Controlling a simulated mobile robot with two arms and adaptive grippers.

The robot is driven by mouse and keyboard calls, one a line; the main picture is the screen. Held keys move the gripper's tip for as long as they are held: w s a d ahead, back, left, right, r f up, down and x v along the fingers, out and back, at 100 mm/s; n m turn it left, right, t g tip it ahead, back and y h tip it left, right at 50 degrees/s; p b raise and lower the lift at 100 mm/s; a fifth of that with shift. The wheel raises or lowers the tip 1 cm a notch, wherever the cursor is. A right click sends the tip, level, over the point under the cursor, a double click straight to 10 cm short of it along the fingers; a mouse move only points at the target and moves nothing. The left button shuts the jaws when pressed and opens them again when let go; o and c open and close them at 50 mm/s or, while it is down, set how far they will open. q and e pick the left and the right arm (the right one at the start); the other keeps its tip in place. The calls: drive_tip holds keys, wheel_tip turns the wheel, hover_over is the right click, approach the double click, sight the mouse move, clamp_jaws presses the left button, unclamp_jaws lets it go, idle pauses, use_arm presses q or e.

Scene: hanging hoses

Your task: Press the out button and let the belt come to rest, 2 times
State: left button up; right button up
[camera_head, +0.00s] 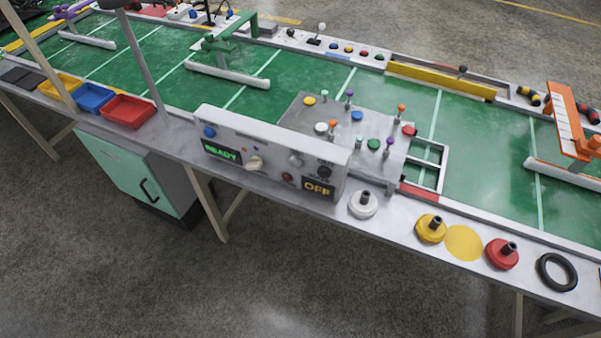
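A grey control box (240,124) stands on the near rail of the long table. Its front has a green READY display (221,151), a cream knob (255,163), a grey knob (296,160), a dark red button (287,178), a dark button (324,172) and an amber OFF display (318,189). A blue button (209,132) is at its left end. The small labels are too blurred to tell which one is the out button. The green belt (335,79) with pale cross lines runs behind the box. Neither of my grippers is in view.
A grey plate (290,113) with coloured pegs lies behind the box. White, yellow and red knobbed discs (502,254) and a black ring (557,272) sit on the near rail at right. Trays (127,111) and a grey post (145,65) are left.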

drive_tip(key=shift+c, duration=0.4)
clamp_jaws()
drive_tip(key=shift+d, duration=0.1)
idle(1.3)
